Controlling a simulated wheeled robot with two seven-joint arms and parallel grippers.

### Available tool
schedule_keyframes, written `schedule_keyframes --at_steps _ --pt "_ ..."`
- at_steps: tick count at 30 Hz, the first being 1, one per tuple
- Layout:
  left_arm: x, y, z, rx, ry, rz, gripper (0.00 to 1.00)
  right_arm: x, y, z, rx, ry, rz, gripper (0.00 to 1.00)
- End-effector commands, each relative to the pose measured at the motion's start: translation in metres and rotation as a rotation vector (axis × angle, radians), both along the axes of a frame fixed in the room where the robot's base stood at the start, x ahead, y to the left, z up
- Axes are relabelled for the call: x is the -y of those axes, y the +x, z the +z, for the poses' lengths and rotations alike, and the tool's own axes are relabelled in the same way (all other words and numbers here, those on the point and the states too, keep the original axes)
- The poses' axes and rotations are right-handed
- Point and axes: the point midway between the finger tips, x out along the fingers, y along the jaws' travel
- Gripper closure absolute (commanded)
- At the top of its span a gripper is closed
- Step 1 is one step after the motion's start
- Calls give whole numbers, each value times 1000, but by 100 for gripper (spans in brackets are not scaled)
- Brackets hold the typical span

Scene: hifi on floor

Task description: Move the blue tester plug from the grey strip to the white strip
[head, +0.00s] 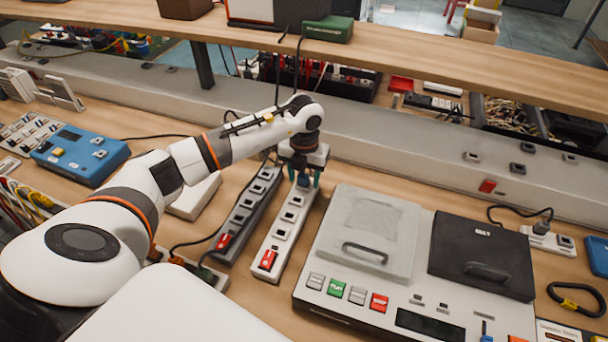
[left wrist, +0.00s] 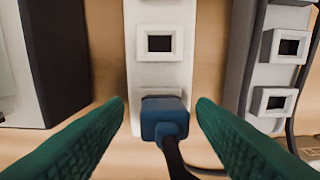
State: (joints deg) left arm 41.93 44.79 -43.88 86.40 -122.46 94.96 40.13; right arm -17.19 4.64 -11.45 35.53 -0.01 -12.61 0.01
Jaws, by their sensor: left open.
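The white strip (head: 281,229) lies on the bench with a red switch at its near end. The blue tester plug (head: 304,181) is at the far end of the white strip. In the left wrist view the plug (left wrist: 164,117) covers the strip's end socket, its dark cord trailing down; I cannot tell how deep it sits. My left gripper (head: 305,186) is above that end, its green fingers open on either side of the plug, with gaps showing in the left wrist view. The grey strip (head: 243,218) lies just left of the white strip, its visible sockets empty. My right gripper is out of view.
A large tester panel (head: 322,262) with grey and black lids stands close right of the white strip. A blue box (head: 80,153) lies at the left. A raised ledge (head: 400,155) and a wooden shelf (head: 430,62) run behind. Cords lie near the strips.

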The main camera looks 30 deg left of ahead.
Motion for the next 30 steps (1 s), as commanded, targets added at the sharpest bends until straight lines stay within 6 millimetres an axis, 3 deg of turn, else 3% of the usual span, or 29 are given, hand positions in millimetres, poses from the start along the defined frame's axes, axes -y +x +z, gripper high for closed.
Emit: schedule_keyframes --at_steps 5,12,18,30 --pt "0 2 22 6 -1 -1 49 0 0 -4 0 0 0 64" --pt "0 2 73 7 1 -1 49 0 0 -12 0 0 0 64" --pt "0 1 106 4 0 0 49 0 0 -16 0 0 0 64" --pt "0 0 133 1 0 0 49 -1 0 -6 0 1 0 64"
